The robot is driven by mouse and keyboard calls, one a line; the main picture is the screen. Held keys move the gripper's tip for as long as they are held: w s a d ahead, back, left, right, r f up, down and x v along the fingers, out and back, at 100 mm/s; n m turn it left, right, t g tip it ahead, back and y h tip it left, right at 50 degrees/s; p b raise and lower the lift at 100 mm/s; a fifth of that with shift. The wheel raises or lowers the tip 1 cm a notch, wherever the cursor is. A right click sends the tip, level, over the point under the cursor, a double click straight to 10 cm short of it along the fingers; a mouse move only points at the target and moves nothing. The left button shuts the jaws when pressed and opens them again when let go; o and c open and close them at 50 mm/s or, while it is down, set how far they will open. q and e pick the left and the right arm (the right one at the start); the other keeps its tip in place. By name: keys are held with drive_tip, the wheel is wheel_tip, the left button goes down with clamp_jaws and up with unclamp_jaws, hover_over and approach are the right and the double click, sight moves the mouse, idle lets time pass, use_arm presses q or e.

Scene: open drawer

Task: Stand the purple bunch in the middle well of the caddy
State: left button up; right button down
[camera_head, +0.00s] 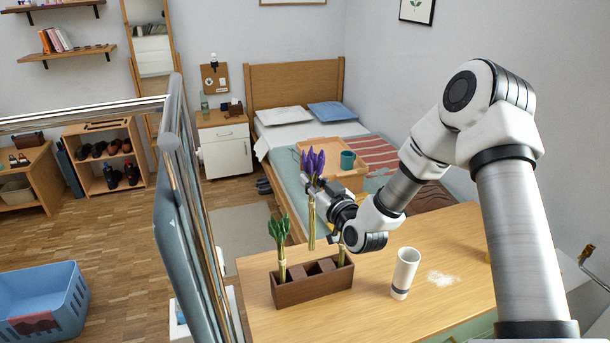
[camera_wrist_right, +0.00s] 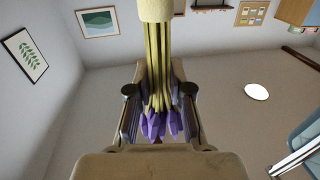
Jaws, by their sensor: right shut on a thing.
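The purple bunch (camera_head: 313,163) is upright in my right gripper (camera_head: 318,193), its pale stems hanging down over the caddy (camera_head: 312,291). The stem end appears above the caddy's middle and apart from it, though the exact offset is hard to judge. In the right wrist view the purple heads (camera_wrist_right: 160,124) and long stems lie between the fingers of the gripper (camera_wrist_right: 160,92). The caddy is a brown box on the wooden table. A green-leaved bunch (camera_head: 280,240) stands in its left well. Another bunch (camera_head: 341,256) stands in the right well, partly hidden by my gripper. The middle well looks empty.
A white cup (camera_head: 404,274) stands on the table (camera_head: 395,245) right of the caddy, with a white powdery patch (camera_head: 441,278) beyond it. A metal-railed frame (camera_head: 180,190) rises left of the table. A bed with a tray (camera_head: 326,147) is behind.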

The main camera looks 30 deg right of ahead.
drive_tip(key=shift+s+a+f, duration=0.1)
drive_tip(key=shift+s+a, duration=0.05)
drive_tip(key=shift+s, duration=0.4)
drive_tip(key=b, duration=0.5)
hover_over(314, 226)
wheel_tip(314, 226, down, 6)
drive_tip(key=f+b, duration=0.2)
drive_tip(key=f, duration=0.1)
drive_tip(key=shift+w+f, duration=0.25)
drive_tip(key=shift+w, duration=0.15)
wheel_tip(314, 226, down, 2)
drive_tip(key=shift+s+f+b, duration=0.1)
drive_tip(key=shift+s+b, duration=0.05)
drive_tip(key=shift+b, duration=1.05)
drive_tip(key=shift+f+b, duration=0.5)
drive_tip(key=shift+f, duration=0.15)
use_arm(q)
wheel_tip(314, 226, down, 11)
drive_tip(key=shift+s+r, duration=0.2)
drive_tip(key=shift+s, duration=0.1)
use_arm(e)
drive_tip(key=shift+r, duration=0.1)
